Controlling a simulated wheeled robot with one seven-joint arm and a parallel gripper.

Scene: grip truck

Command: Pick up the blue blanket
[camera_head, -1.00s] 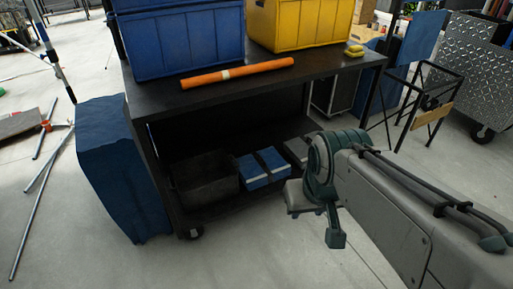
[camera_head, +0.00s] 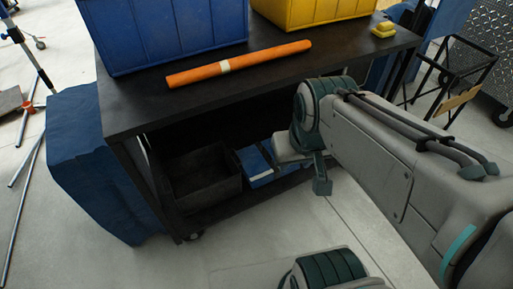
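A large blue cloth (camera_head: 88,165) hangs or stands against the left end of the black cart, reaching down near the floor. A blue folded item with a white band (camera_head: 258,166) lies on the cart's lower shelf, partly hidden by my arm. I cannot tell which of these is the blanket. My gripper (camera_head: 319,178) is in front of the cart's right half, apart from the large cloth. One dark green finger-like part points down; the rest is hidden, and its opening cannot be made out.
The black cart (camera_head: 130,112) carries a blue bin (camera_head: 165,38), a yellow bin (camera_head: 310,8), an orange roll (camera_head: 240,63) and yellow blocks (camera_head: 383,30). A dark open bin (camera_head: 203,178) sits on its lower shelf. Metal poles (camera_head: 22,205) lie at left.

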